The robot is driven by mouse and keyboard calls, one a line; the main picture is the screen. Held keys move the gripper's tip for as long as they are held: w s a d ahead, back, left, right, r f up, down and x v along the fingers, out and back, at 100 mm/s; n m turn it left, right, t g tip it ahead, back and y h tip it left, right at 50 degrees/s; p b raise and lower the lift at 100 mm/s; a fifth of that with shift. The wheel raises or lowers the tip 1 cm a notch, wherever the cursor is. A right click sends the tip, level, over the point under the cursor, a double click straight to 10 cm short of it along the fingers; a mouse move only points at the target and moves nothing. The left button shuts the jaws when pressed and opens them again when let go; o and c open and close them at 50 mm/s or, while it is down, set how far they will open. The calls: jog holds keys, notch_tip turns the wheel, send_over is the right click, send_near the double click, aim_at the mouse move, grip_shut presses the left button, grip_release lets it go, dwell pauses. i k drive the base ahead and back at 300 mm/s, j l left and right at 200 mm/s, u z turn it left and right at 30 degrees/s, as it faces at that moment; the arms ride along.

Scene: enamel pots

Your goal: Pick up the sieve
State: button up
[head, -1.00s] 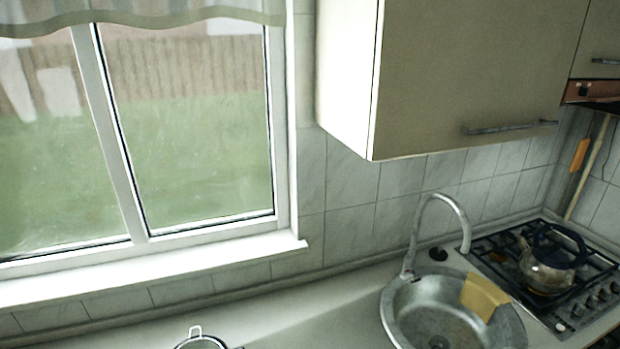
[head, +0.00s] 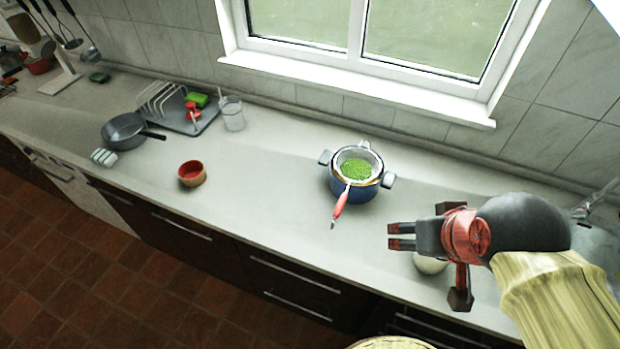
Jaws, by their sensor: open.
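The sieve (head: 342,202) rests in the mouth of a blue enamel pot (head: 352,188) on the counter, right of centre in the head view. Its red handle sticks out over the pot's front rim toward the counter's front edge. Green peas (head: 356,169) lie in its bowl. My gripper (head: 392,236) is to the right of the handle and apart from it, its two fingers pointing left. It is open, with a narrow gap between the fingers and nothing in it.
A pale round object (head: 431,265) is partly hidden under my gripper. A small red bowl (head: 192,181), a grey pan (head: 123,131), a dish rack (head: 180,121) and a glass jar (head: 232,114) stand to the left. The counter between bowl and pot is clear.

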aim_at(339, 207)
jog(key=u, duration=1.4)
jog(key=z, duration=1.25)
jog(key=j+u, duration=0.15)
jog(key=j, duration=0.2)
jog(key=i+j+u, duration=0.1)
jog(key=j, duration=0.2)
jog(key=i, duration=0.05)
